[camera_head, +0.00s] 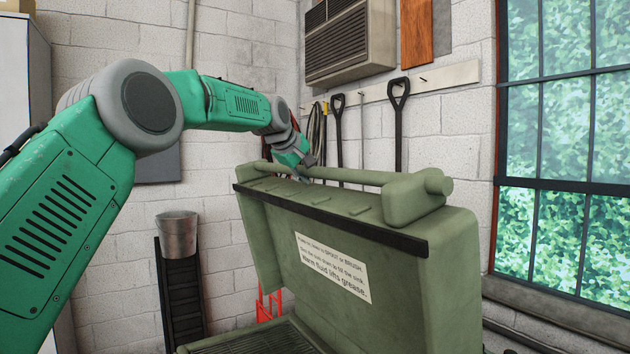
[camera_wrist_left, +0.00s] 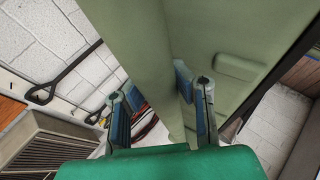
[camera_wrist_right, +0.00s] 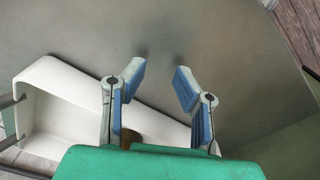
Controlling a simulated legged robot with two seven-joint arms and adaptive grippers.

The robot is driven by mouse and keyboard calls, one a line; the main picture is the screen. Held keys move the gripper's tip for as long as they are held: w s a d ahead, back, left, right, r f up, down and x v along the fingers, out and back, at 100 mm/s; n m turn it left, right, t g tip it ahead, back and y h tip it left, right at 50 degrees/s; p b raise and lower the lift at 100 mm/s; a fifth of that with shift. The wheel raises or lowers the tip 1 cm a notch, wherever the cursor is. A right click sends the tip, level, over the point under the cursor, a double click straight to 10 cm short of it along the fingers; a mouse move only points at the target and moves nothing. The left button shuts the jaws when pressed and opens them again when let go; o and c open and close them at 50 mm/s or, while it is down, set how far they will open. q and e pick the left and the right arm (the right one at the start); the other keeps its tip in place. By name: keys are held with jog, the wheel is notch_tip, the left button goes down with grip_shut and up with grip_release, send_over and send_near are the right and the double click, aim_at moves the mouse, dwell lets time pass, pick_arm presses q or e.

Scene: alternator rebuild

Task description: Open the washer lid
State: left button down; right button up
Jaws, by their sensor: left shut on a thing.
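The green washer lid (camera_head: 405,285) stands raised and steep in the head view, with a printed label (camera_head: 332,268) on the face toward me. A thick round handle bar (camera_head: 355,177) runs along its top edge. My left gripper (camera_head: 302,166) reaches the bar near its left part, its fingers partly hidden. In the left wrist view the green bar (camera_wrist_left: 135,45) passes between the blue-padded fingers (camera_wrist_left: 152,90), shut on it. My right gripper (camera_wrist_right: 158,80) shows only in the right wrist view, open and empty over a grey surface (camera_wrist_right: 230,50).
A slatted washer basin (camera_head: 250,338) lies below the lid. A white bin-like part (camera_wrist_right: 60,90) is beside my right gripper. A metal bucket (camera_head: 177,235) stands at the left wall. Shovels (camera_head: 398,110) hang behind the lid, with a window (camera_head: 565,130) at right.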

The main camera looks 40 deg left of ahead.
pick_arm(q)
jog(key=shift+a+r, duration=0.15)
jog(key=shift+r, duration=0.3)
jog(key=c, duration=1.3)
grip_release()
jog(key=shift+o, duration=0.2)
jog(key=shift+s+a, duration=0.1)
jog(key=shift+s, duration=0.2)
jog(key=shift+f, duration=0.2)
jog(key=shift+w+f, duration=0.1)
jog(key=shift+f, duration=0.05)
jog(key=v, duration=1.2)
jog(key=shift+a, duration=0.1)
